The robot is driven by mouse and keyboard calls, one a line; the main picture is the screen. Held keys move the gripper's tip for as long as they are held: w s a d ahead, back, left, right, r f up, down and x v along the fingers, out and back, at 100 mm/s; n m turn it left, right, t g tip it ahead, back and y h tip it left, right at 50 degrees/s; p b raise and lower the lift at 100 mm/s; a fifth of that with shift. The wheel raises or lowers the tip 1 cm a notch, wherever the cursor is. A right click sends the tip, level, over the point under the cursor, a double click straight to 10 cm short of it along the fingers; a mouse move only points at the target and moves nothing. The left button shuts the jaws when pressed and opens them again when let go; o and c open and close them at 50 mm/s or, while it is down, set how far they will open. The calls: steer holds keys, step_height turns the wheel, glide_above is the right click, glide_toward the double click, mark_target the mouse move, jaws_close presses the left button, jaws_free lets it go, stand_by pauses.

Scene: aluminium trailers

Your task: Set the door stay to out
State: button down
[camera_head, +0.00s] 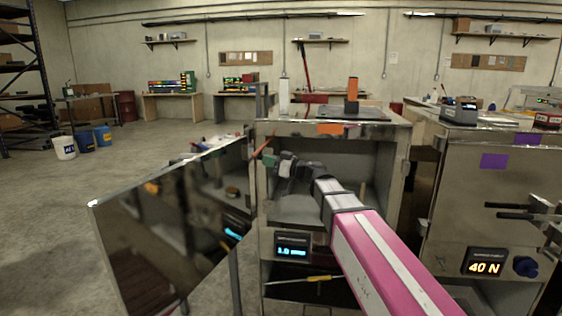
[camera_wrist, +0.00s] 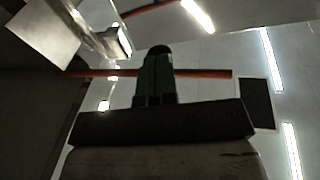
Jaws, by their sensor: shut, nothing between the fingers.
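The trailer cabinet's mirror-like door (camera_head: 175,225) stands swung open to the left. A thin orange-red rod, which looks like the door stay (camera_head: 265,144), slants at the top of the opening near the hinge side. In the wrist view an orange-red rod (camera_wrist: 205,73) runs across behind my fingers. My gripper (camera_head: 270,160) is at the upper left of the opening, close below the rod. Its dark green fingers (camera_wrist: 156,62) are together and hold nothing. I cannot tell whether they touch the rod. The stay's far end and its catch are not clear.
A lit display (camera_head: 292,246) sits below the opening, with a yellow-handled tool (camera_head: 300,280) under it. Another metal cabinet (camera_head: 470,190) with projecting bars and a 40 N display stands at the right. Open floor (camera_head: 60,210) lies left of the door.

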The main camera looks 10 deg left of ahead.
steer(key=a+m+t, duration=0.1)
steer(key=a+t, duration=0.1)
steer(key=a, duration=0.1)
steer(key=shift+a+h, duration=0.3)
steer(key=shift+w+a, duration=0.1)
steer(key=shift+a, duration=1.2)
